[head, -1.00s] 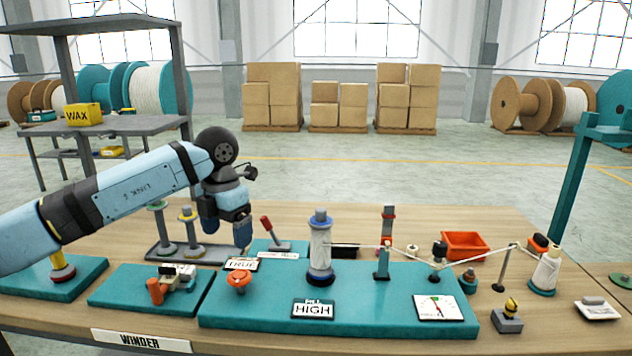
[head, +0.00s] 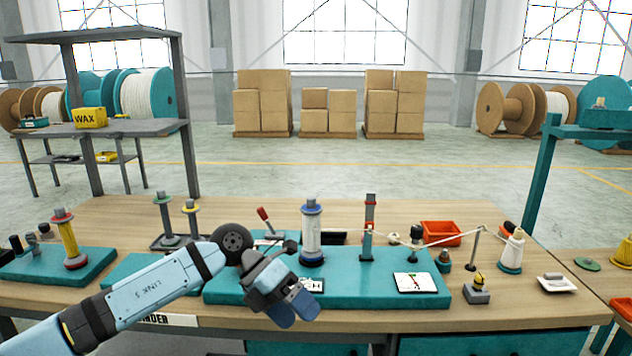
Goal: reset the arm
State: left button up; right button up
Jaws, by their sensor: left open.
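My left arm comes in from the lower left in the head view. Its gripper (head: 294,310) hangs over the front edge of the workbench (head: 470,211), in front of the teal winder base (head: 375,291). It points down and holds nothing that I can see. The gap between its fingers is hard to make out from this angle. The arm and gripper hide part of the winder base, the sign on its front and some of the small parts on it. My right gripper is not in view.
A white bobbin (head: 312,235) stands upright just behind the gripper. A rope runs right to a white cone (head: 512,252). Pegs (head: 167,220) stand behind my arm. An orange bin (head: 441,232), a dial card (head: 413,283) and a yellow-topped block (head: 477,291) lie right. Shelving stands left.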

pick_arm(q)
jog(key=s+d+n+t+h, duration=0.4)
jog(key=s+d+n+h, duration=0.25)
jog(key=n+h, duration=0.4)
jog(key=s+a+f+n+t+y, duration=0.2)
jog(key=a+f+n+t+y, duration=0.5)
jog(key=n, duration=0.5)
jog(key=s+a+f+n+t+y, duration=0.2)
jog(key=a+f+n+t+y, duration=0.2)
jog(key=a+f+n+t, duration=0.5)
jog(key=s+a+f+n+g+y, duration=0.3)
jog(key=s+f+n, duration=0.2)
jog(key=s+f, duration=0.25)
jog(key=s+a+f+n+g+y, duration=0.25)
jog(key=s+f+n, duration=0.25)
jog(key=s+f, duration=0.25)
notch_tip(320, 180, up, 15)
jog(key=p, duration=1.7)
jog(key=shift+s+a+r+m+p, duration=0.15)
jog(key=shift+a+r+m+p, duration=0.05)
jog(key=shift+a+m+p, duration=0.25)
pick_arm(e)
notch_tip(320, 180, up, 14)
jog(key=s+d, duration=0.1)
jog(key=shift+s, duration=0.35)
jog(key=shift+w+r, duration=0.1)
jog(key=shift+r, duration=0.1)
